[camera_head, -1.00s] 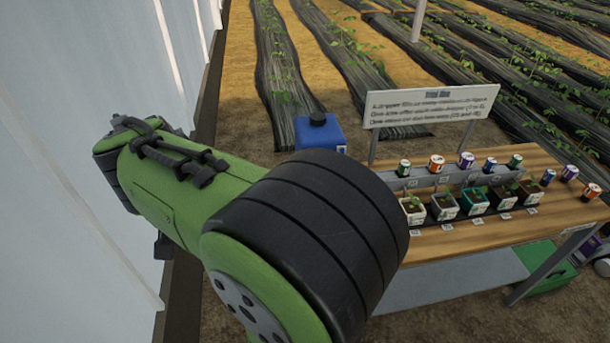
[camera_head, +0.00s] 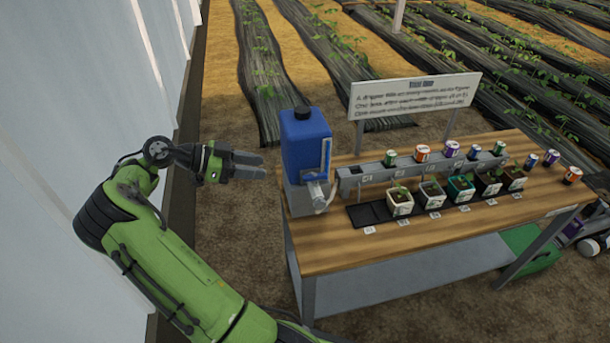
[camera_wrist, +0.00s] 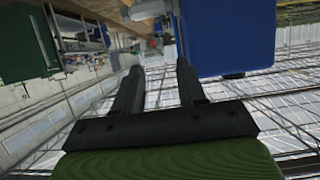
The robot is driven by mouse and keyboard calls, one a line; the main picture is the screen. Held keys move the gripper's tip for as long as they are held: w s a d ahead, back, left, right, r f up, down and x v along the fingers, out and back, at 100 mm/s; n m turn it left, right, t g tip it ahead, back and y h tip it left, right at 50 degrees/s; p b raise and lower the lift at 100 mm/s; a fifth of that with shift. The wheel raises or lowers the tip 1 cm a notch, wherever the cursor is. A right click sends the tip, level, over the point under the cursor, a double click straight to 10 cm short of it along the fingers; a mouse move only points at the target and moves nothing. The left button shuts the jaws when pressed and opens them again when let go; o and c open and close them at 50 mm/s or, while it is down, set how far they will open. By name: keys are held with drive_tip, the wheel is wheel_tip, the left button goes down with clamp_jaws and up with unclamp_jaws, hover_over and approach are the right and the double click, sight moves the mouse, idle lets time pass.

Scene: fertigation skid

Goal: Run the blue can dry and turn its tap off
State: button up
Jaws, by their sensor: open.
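The blue can (camera_head: 303,138) stands upright on a grey stand at the left end of the wooden bench. A clear sight strip runs down its front. Its pale tap (camera_head: 316,192) is low on the front, and I cannot tell how it is turned. The liquid inside is not readable. My gripper (camera_head: 263,165) is open and empty, level with the can and a little to its left, not touching it. In the wrist view the blue can (camera_wrist: 228,35) is beyond my right finger, and my fingers point past its edge; a pale tap-like part (camera_wrist: 148,10) shows at the top.
A sign (camera_head: 415,97) stands at the back. A white wall (camera_head: 85,75) is close on the left.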

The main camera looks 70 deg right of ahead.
sight(313, 176)
drive_tip(key=b+x, duration=0.3)
drive_tip(key=x, duration=1.1)
drive_tip(key=shift+f, duration=0.15)
clamp_jaws()
